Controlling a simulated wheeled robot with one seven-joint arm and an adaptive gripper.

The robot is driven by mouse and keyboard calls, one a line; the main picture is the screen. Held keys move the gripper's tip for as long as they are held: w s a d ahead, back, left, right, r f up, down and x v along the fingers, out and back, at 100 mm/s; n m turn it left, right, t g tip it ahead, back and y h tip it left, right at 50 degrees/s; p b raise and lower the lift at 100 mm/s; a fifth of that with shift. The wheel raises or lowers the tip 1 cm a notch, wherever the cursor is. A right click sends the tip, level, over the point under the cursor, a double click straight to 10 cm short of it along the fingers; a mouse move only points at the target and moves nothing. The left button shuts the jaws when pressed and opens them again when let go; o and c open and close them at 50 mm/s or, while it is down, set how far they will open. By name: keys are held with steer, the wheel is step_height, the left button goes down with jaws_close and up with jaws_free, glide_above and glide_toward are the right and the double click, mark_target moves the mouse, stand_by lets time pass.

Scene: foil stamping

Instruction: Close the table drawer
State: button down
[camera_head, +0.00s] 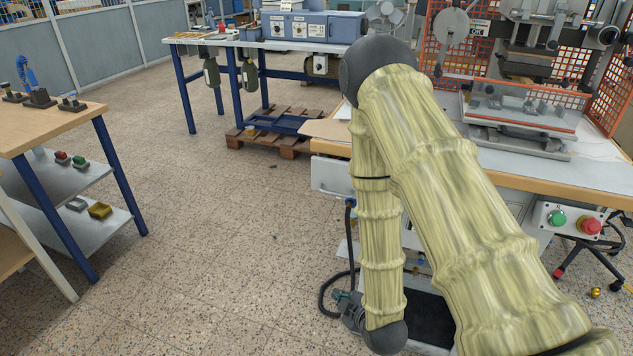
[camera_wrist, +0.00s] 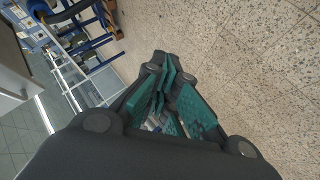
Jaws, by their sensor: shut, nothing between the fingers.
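A pale grey panel (camera_head: 331,178), which looks like the table drawer's front, shows under the left end of the press table (camera_head: 540,180). My arm hides most of the drawer, so I cannot tell how far it stands out. My gripper (camera_head: 342,297) is low by the table's left side, below the panel and apart from it, partly hidden by my wrist. In the wrist view, my gripper (camera_wrist: 163,68) has its teal-padded fingers together with nothing between them.
A foil press (camera_head: 525,110) stands on the table, with a green and red button box (camera_head: 572,221) at its front. A dark hose (camera_head: 351,235) hangs near my gripper. A workbench (camera_head: 45,128) stands at left, a pallet (camera_head: 265,143) behind.

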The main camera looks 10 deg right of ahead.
steer(key=w+a+r+n+t+p, duration=0.1)
steer(key=w+r+n+t, duration=0.4)
steer(key=r, duration=0.6)
steer(key=n+t+y+p, duration=0.1)
steer(key=n+t+y, duration=0.1)
steer(key=n, duration=0.1)
glide_toward(321, 178)
steer(key=s+a, duration=0.5)
steer(key=s, duration=0.1)
steer(key=w+p, duration=0.1)
steer(key=w, duration=0.3)
steer(key=w+p, duration=0.1)
steer(key=w, duration=0.3)
steer(key=w+p, duration=0.1)
steer(key=w, duration=0.3)
steer(key=shift+d+r, duration=0.2)
steer(key=shift+r, duration=0.2)
steer(key=shift+w+d+f, duration=0.1)
steer(key=shift+w+d, duration=0.1)
steer(key=shift+w, duration=0.2)
steer(key=w+d, duration=0.1)
steer(key=w+d+b, duration=0.1)
steer(key=w, duration=0.1)
steer(key=shift+w+d+f, duration=0.1)
steer(key=shift+w, duration=0.05)
steer(key=shift+w+d, duration=0.2)
steer(key=shift+r, duration=0.35)
